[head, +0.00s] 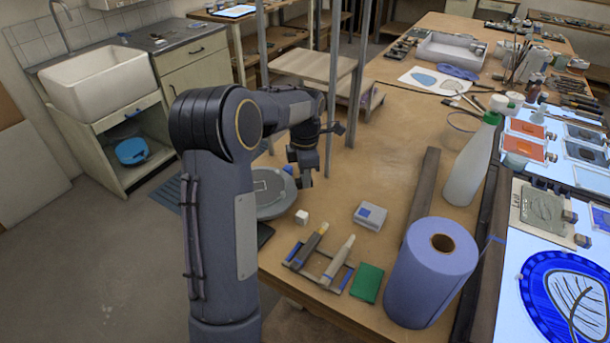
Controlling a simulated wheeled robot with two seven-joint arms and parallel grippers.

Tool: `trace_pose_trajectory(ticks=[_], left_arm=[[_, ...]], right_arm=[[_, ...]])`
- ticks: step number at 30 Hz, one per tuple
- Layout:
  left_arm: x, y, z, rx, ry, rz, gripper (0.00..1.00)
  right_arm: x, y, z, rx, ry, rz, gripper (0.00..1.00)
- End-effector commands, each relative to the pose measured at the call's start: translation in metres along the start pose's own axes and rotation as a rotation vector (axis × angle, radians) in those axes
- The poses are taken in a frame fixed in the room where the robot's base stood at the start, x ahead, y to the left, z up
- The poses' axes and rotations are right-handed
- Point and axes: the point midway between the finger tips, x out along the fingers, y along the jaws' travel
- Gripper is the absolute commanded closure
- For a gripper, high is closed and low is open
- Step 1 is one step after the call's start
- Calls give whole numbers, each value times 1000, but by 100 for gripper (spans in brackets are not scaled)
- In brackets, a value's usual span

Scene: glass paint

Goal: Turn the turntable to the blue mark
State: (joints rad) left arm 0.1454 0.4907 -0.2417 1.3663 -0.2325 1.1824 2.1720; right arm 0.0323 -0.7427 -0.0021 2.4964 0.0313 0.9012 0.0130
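The turntable (268,205) is a round grey disc near the left edge of the wooden table, partly hidden behind my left arm. A flat, paler piece with thin lines lies on its top. A small blue spot (288,170) shows at its far right side, close to my gripper; I cannot tell whether it is the blue mark. My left gripper (305,183) points down at the turntable's right side. Its fingers are dark and small, so I cannot tell whether they are open or touch the disc. My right gripper is not in view.
A white cube (301,216), a small grey-and-blue box (370,215), a tool rest (322,282) with two tools, a green pad (367,283) and a blue paper roll (431,275) stand in front. Metal posts (335,90) rise behind my gripper.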

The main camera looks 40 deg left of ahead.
Motion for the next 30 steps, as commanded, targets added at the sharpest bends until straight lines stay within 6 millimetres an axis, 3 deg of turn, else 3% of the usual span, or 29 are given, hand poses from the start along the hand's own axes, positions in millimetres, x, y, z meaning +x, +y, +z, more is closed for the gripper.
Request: trace_pose_trajectory(ticks=[1,5,14,30], left_arm=[[-1,1,0,1,-2,3,74],[-1,0,0,1,-1,2,58],[-2,0,0,0,-1,2,58],[-75,0,0,1,-1,3,58]], right_arm=[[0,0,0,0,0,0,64],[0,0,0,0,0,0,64],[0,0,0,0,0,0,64],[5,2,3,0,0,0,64]])
